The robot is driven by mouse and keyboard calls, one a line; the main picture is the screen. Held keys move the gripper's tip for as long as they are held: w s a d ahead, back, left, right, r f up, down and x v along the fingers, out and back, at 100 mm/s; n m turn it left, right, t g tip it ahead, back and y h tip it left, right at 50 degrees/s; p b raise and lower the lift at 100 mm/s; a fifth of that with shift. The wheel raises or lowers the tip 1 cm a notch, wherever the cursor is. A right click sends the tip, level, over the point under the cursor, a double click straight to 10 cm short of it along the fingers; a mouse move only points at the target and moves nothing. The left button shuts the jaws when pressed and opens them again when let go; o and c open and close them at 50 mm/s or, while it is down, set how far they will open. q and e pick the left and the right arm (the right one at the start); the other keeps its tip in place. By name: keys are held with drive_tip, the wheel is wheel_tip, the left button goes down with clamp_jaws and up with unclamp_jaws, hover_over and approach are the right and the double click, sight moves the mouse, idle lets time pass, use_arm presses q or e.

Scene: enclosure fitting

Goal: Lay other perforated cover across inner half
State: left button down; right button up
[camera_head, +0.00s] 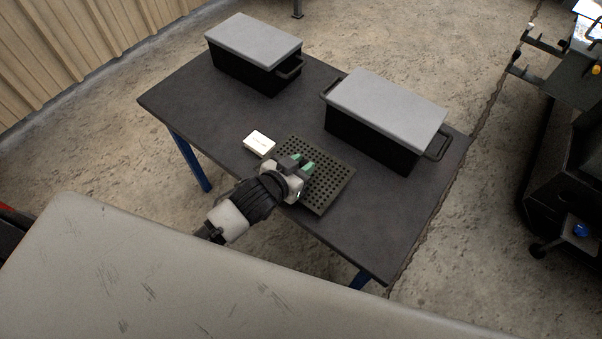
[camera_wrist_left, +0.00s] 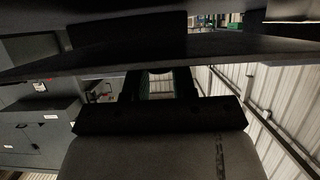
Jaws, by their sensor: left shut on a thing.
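A dark perforated cover (camera_head: 331,184), a flat square plate full of round holes, is at the front middle of the dark table. My left gripper (camera_head: 303,163), with green fingertips, is over its left part and shut on it. The fingers hide where they grip, and I cannot tell whether the plate touches the tabletop. Only one perforated plate is clear to me in the head view. My right gripper is not in view.
A small white box (camera_head: 259,143) lies just left of the cover. Two black boxes with grey lids stand behind, one at the back left (camera_head: 254,40) and a larger one at the right (camera_head: 388,103). The table's (camera_head: 385,220) front right is clear. Dark equipment (camera_head: 560,75) stands beyond, at right.

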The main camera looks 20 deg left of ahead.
use_arm(q)
drive_tip(key=shift+d+f+b, duration=0.1)
drive_tip(key=shift+f+b, duration=0.2)
drive_tip(key=shift+f, duration=1.45)
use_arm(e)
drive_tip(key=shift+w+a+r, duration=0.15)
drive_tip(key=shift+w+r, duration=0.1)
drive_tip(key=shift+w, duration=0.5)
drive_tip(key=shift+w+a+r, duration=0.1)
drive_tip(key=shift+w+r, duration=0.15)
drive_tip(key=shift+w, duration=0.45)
use_arm(q)
drive_tip(key=shift+f, duration=0.1)
drive_tip(key=c, duration=0.9)
unclamp_jaws()
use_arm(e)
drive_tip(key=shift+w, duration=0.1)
use_arm(q)
drive_tip(key=shift+s, duration=0.15)
drive_tip(key=p+v, duration=0.1)
drive_tip(key=v, duration=1.1)
drive_tip(key=shift+p, duration=0.3)
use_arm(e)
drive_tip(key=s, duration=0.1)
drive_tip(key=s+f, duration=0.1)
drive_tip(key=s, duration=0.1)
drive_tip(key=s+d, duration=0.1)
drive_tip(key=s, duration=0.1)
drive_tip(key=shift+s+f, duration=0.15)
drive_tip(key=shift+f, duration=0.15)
